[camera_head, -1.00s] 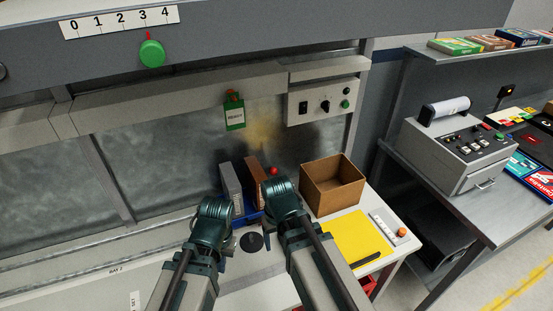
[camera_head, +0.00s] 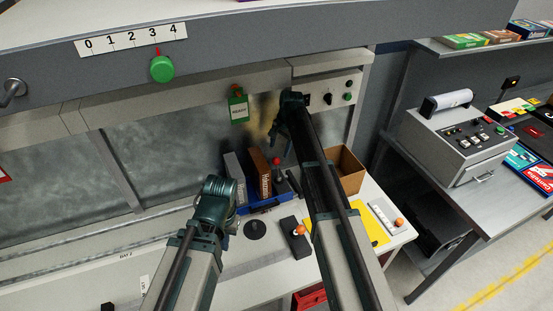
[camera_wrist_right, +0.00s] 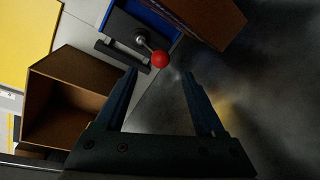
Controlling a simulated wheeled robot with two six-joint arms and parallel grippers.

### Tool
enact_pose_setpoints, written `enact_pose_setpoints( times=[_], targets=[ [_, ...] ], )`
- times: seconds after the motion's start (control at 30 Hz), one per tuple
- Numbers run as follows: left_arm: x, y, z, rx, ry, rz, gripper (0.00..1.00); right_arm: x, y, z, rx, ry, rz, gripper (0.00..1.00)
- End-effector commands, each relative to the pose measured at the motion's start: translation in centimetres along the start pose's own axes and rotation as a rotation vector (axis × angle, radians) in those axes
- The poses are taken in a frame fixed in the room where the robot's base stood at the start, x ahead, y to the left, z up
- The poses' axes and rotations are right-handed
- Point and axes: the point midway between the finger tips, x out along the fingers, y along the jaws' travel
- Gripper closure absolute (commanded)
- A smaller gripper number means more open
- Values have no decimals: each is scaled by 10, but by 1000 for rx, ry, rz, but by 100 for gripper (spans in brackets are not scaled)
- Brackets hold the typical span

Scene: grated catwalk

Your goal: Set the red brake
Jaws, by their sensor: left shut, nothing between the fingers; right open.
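The red-knobbed lever (camera_head: 276,161) stands on a dark base behind the tabletop, beside the blue tray with upright boxes. Its red ball also shows in the right wrist view (camera_wrist_right: 159,58), on a metal stem. My right gripper (camera_head: 278,140) is open, close to the red ball in the picture and not closed on it. In the right wrist view its fingers (camera_wrist_right: 158,75) are spread, with the ball beyond the tips. My left gripper (camera_head: 226,232) is shut and empty over the table, left of the black disc.
An open brown box (camera_head: 350,168) stands right of the lever, partly hidden by my right arm. An orange-knobbed lever (camera_head: 299,230) sits nearer, by the yellow sheet (camera_head: 374,232). A blue tray (camera_head: 272,203) holds upright boxes. A green tag (camera_head: 238,106) hangs on the back panel.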

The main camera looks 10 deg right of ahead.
Motion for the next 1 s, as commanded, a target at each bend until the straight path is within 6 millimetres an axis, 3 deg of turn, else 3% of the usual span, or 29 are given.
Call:
enact_pose_setpoints(
  times=[0.37,0.8,1.0],
  targets=[
    [10,1,-1,0,0,0,100,11,-1,-1,7,0,-1,29],
    [62,6,-4,-2,0,0,100,64,0,-1,5,0,-1,29],
    [74,7,-4,-2,0,0,100,76,-1,0,5,0,-1,29]
  ],
)
